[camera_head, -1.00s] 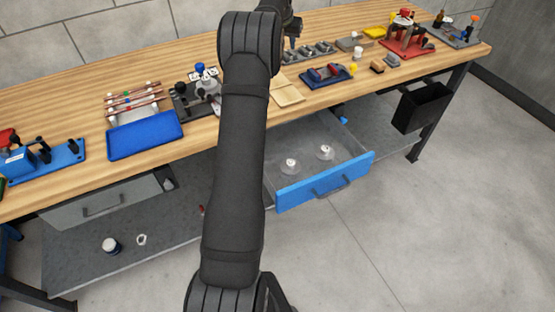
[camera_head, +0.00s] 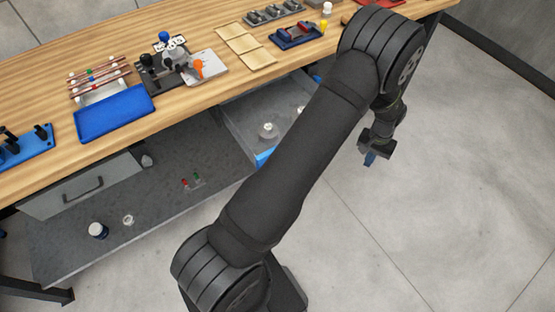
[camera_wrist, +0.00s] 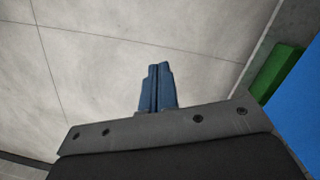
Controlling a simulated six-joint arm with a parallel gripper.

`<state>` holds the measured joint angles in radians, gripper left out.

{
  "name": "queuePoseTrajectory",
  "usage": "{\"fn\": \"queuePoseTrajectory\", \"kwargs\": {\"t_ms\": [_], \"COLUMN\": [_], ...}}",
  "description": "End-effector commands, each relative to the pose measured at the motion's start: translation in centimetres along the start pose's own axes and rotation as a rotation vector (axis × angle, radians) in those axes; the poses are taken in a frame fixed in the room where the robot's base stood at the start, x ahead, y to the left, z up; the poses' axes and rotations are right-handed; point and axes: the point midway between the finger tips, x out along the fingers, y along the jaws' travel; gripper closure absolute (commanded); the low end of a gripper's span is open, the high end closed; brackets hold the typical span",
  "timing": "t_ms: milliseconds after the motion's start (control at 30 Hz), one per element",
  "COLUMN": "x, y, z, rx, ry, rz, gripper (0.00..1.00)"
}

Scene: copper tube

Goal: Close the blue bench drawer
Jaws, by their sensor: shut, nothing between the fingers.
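The blue bench drawer (camera_head: 263,157) stands pulled out under the bench in the head view. Its grey inside shows white round pieces. My arm hides most of its blue front and its handle. My gripper (camera_head: 370,160) hangs over the floor to the right of the drawer, apart from it as far as the head view shows. In the wrist view its blue fingers (camera_wrist: 157,88) are together and empty, with floor behind them. A blue surface (camera_wrist: 302,130) with a green strip fills the right edge there; I cannot tell surely whether it is the drawer front.
The wooden bench top (camera_head: 215,90) carries a blue tray (camera_head: 115,113), copper tubes and several tools. The floor (camera_head: 450,190) at the right is clear.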

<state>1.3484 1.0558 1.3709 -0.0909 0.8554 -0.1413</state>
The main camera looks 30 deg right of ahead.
Motion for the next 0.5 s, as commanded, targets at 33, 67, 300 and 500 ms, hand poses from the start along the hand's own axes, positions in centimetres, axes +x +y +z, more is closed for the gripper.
{"fn": "queuePoseTrajectory", "kwargs": {"t_ms": [33,67,300,500], "x": [2.9,4.1,7.6,4.6], "y": [0.4,0.2,-4.9,-9.3], "z": [4.4,6.7,21.4,26.6], "rx": [0.104,0.163,0.64,1.025], "ry": [-0.11,-0.169,-0.587,-0.823], "rz": [-0.097,-0.158,-0.686,-1.17], "gripper": [1.0,1.0,1.0,1.0]}}
